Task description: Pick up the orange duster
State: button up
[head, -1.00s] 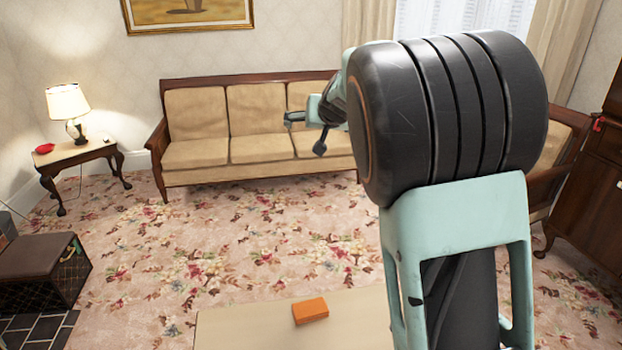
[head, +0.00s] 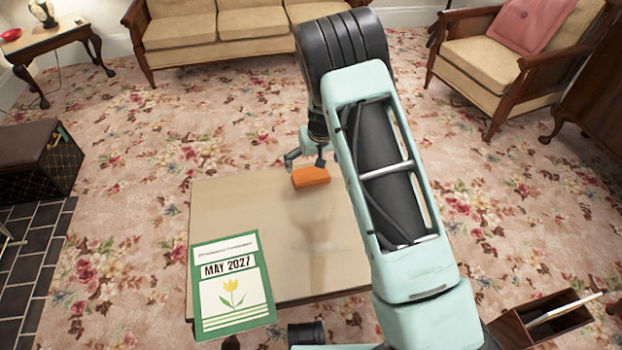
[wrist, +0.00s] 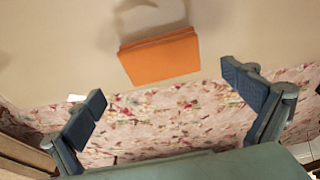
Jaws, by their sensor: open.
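The orange duster (head: 310,178) is a small flat block lying near the far edge of the low beige table. In the wrist view the duster (wrist: 160,58) shows above and between my open fingers, apart from both. My gripper (head: 305,160) is at the far side of the table, just behind and close to the duster in the head view. In the wrist view my gripper (wrist: 168,103) has its two blue-padded fingers spread wide with nothing between them. The gap in height between fingers and duster is hard to judge.
The beige table (head: 260,200) also bears a green-bordered booklet (head: 232,285) marked MAY 2027 at its near left. A wooden box (head: 545,322) stands on the floor at the right. A sofa (head: 215,28) and an armchair (head: 500,60) are behind. The table's middle is clear.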

aim_at(311, 173)
jog(key=b+x, duration=0.1)
jog(key=x, duration=0.4)
jog(key=shift+a+f+b, duration=0.1)
jog(key=shift+f+b, duration=0.2)
jog(key=shift+c, duration=0.3)
jog(key=c, duration=1)
jog(key=shift+r, duration=0.1)
